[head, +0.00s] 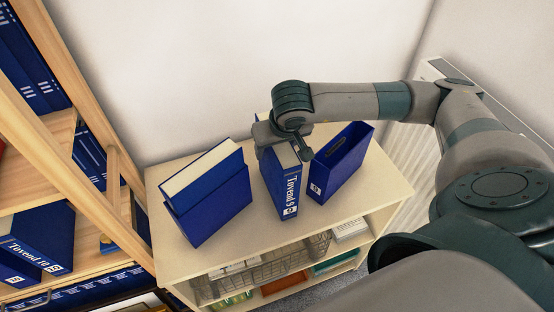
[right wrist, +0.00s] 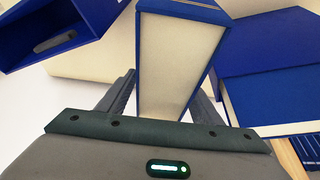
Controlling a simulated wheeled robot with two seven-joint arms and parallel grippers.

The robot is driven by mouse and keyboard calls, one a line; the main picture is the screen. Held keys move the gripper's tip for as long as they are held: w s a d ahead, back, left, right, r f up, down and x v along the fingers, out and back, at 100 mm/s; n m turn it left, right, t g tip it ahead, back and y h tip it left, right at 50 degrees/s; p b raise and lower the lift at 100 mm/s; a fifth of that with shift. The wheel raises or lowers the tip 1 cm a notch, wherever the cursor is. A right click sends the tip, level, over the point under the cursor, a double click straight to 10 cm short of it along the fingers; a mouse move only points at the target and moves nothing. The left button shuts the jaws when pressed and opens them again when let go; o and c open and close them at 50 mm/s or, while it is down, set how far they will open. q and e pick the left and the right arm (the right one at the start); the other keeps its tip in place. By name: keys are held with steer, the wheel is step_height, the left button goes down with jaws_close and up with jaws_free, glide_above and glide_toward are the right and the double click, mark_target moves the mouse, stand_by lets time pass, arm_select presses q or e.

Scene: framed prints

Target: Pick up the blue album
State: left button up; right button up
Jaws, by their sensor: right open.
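The middle blue album (head: 286,190) stands upright on the top of a low pale shelf unit (head: 240,247), with white lettering on its spine. In the right wrist view its cream page block (right wrist: 178,65) and blue cover edges lie between the fingers. My right gripper (head: 283,153) is at the album's top edge, with one finger on each side. It is open, and I see no clear grip on the album. My left gripper is not in view.
A blue album in a slipcase (head: 212,205) stands close on the left, and an open blue box (head: 345,165) close on the right. A wooden bookcase (head: 80,150) with blue volumes rises at the left. A wall is behind; the shelf top's right end is clear.

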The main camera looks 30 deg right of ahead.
steer(key=shift+f, duration=0.1)
stand_by(0.4)
jaws_close()
stand_by(0.3)
